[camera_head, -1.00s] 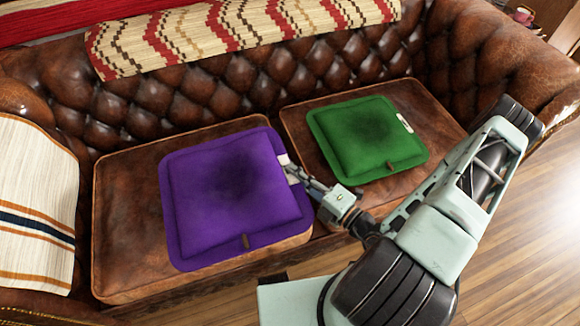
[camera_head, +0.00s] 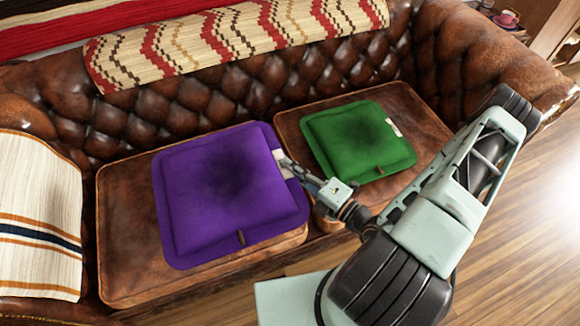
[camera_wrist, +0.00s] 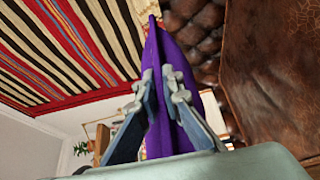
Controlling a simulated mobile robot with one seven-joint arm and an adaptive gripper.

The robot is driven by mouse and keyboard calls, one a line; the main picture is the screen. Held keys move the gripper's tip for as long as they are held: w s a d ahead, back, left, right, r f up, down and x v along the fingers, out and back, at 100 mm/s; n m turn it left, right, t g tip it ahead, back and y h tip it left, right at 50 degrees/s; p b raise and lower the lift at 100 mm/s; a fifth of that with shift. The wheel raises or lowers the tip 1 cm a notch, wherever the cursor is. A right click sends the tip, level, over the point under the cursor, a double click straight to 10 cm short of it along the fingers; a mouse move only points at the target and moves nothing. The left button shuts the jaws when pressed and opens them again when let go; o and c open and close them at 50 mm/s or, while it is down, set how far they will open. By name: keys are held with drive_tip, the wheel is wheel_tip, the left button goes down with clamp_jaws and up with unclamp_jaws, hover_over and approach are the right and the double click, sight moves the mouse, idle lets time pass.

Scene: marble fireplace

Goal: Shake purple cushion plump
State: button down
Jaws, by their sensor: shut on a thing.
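The purple cushion (camera_head: 222,200) is over the left seat of a brown leather sofa. It is square with a flat border, a dark patch in its middle and a small brown tab at its lower edge. My gripper (camera_head: 286,163) is shut on its right edge, beside a white label. In the wrist view the purple cushion (camera_wrist: 158,120) is seen edge-on, pinched between the two fingers of my gripper (camera_wrist: 174,85). Whether its underside touches the seat is hard to tell.
A green cushion (camera_head: 357,141) lies on the right seat, close to my gripper. The tufted backrest (camera_head: 200,105) stands behind, with a patterned throw (camera_head: 240,38) over it. A striped blanket (camera_head: 38,215) covers the left arm. Wooden floor (camera_head: 510,250) is open at right.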

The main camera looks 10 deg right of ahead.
wheel_tip(320, 180, up, 6)
drive_tip(key=p, duration=0.4)
wheel_tip(320, 180, down, 8)
drive_tip(key=r+b, duration=0.1)
drive_tip(key=b, duration=0.4)
wheel_tip(320, 180, up, 7)
drive_tip(key=p, duration=0.6)
wheel_tip(320, 180, down, 7)
drive_tip(key=b, duration=0.5)
drive_tip(key=shift+f, duration=0.1)
wheel_tip(320, 180, up, 7)
drive_tip(key=p, duration=0.6)
wheel_tip(320, 180, down, 7)
drive_tip(key=b, duration=0.5)
drive_tip(key=shift+b, duration=0.3)
drive_tip(key=shift+w, duration=0.1)
